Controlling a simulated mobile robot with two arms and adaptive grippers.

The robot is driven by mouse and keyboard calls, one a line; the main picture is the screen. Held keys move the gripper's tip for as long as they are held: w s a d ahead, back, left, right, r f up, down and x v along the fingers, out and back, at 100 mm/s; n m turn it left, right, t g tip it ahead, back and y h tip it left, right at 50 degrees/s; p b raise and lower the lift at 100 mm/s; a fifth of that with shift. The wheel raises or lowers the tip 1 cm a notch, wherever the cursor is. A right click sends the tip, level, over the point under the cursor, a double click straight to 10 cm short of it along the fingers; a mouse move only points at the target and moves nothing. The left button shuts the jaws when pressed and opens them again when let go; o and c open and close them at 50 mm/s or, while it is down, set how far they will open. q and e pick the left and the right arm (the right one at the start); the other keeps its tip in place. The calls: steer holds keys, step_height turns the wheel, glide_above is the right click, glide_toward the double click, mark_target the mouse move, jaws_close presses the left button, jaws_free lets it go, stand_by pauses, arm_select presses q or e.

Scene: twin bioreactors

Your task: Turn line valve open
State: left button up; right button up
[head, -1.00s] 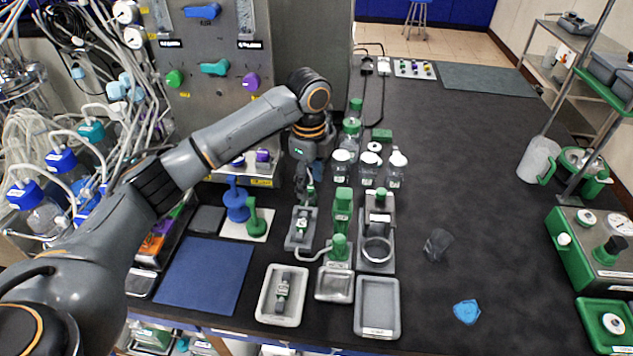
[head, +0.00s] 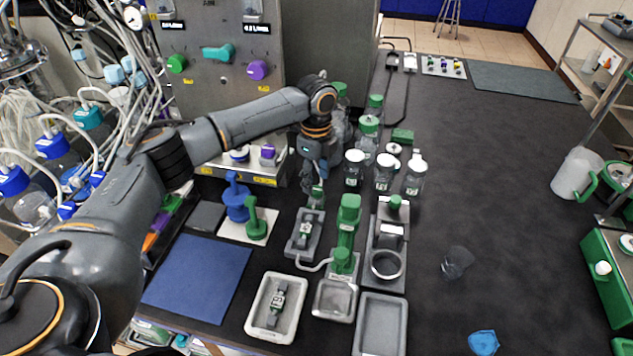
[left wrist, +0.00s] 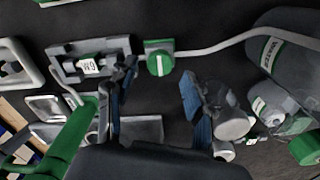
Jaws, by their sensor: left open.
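The line valve (left wrist: 160,62) is a small green block with a round green knob and a white stripe. In the left wrist view the stripe stands upright, across the run of the grey tube. My right gripper is not in view.
White-capped bottles (head: 384,172) stand close to the right of the gripper. A green upright stand (head: 347,225) and grey trays (head: 380,325) are nearer the front. A blue mat (head: 197,275) lies to the left. The bench to the right is mostly clear.

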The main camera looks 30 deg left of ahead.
mark_target(316, 191)
arm_select(q)
steer(key=shift+f, duration=1.35)
steer(key=shift+c, duration=0.6)
jaws_close()
steer(key=shift+p, duration=0.3)
steer(key=shift+r+n+p, duration=0.2)
steer(key=shift+n+p, duration=0.3)
steer(key=shift+p, duration=0.15)
steer(key=n+p, duration=0.6)
steer(key=p, duration=0.1)
steer(key=shift+s+n, duration=0.1)
steer(key=shift+n, duration=0.2)
steer(key=n+p, duration=0.4)
steer(key=n, duration=0.1)
steer(key=shift+f+n+p, duration=0.2)
steer(key=shift+n+p, duration=1.45)
steer(key=shift+n, duration=1.05)
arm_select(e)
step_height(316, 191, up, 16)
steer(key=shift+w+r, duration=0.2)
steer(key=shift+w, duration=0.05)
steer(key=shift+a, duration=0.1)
